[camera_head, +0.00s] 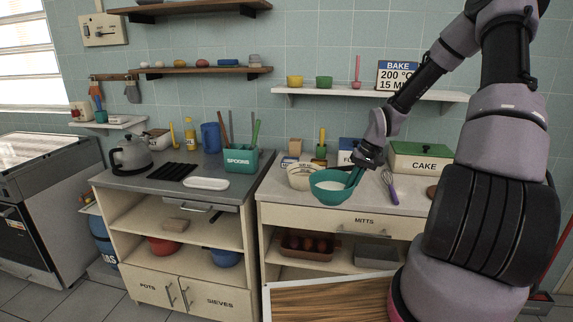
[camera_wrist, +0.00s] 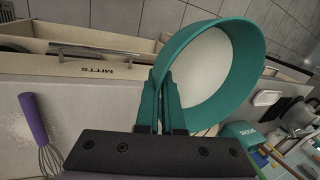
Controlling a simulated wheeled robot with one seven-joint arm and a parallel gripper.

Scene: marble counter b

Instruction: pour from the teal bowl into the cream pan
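The teal bowl (camera_head: 326,190) is near the front of the right-hand counter, with white contents inside. It fills the upper right of the wrist view (camera_wrist: 250,75), roughly level in the head view. My gripper (camera_head: 357,174) is at its right side. In the wrist view the gripper's teal fingers (camera_wrist: 163,95) are closed together on the bowl's near rim. A cream round vessel with dark lettering, seemingly the cream pan (camera_head: 299,175), stands just behind and left of the bowl, partly hidden by it. I cannot tell whether the bowl touches the counter.
A purple-handled whisk (camera_head: 389,186) lies right of my gripper, also in the wrist view (camera_wrist: 40,125). A green CAKE box (camera_head: 419,158) stands behind it. A teal SPOONS holder (camera_head: 240,160) and white tray (camera_head: 206,183) are on the left counter. A shelf (camera_head: 330,92) hangs above.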

